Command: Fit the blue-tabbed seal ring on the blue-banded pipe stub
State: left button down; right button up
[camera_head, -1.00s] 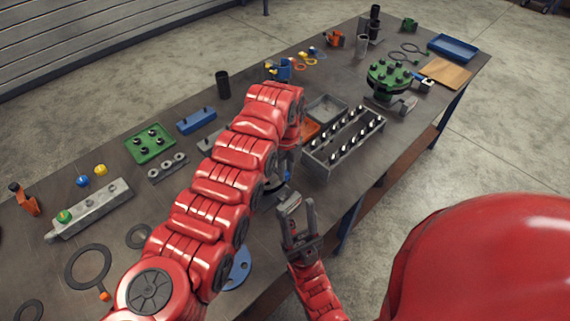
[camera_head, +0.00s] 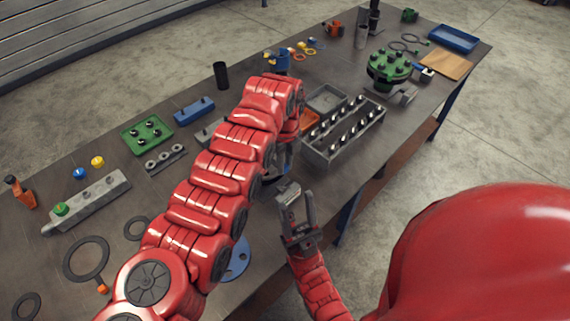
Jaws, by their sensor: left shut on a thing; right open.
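My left gripper (camera_head: 282,160) is over the front edge of the bench, partly hidden behind its own red arm. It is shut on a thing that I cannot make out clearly. A dark round part (camera_head: 270,182) shows just under it, mostly covered by the arm. My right gripper (camera_head: 294,198) is open and empty, lower and just in front of the bench edge. A blue flange plate (camera_head: 238,258) shows partly behind the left arm.
A grey tray with bolts (camera_head: 335,150) stands close right of the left gripper. A green flange with bolts (camera_head: 390,65) stands farther right. An orange-tabbed ring (camera_head: 68,268) lies at the left. A black cylinder (camera_head: 220,75) stands at the back edge.

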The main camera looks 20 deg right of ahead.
dwell(0.5)
pick_arm(q)
jog(key=shift+f+b, duration=0.75)
jog(key=shift+b, duration=0.4)
jog(key=shift+f, duration=0.15)
jog(key=shift+f+b, duration=0.35)
jog(key=shift+b, duration=0.45)
jog(key=c, duration=0.7)
grip_release()
jog(key=shift+o, duration=0.2)
jog(key=shift+r, duration=0.1)
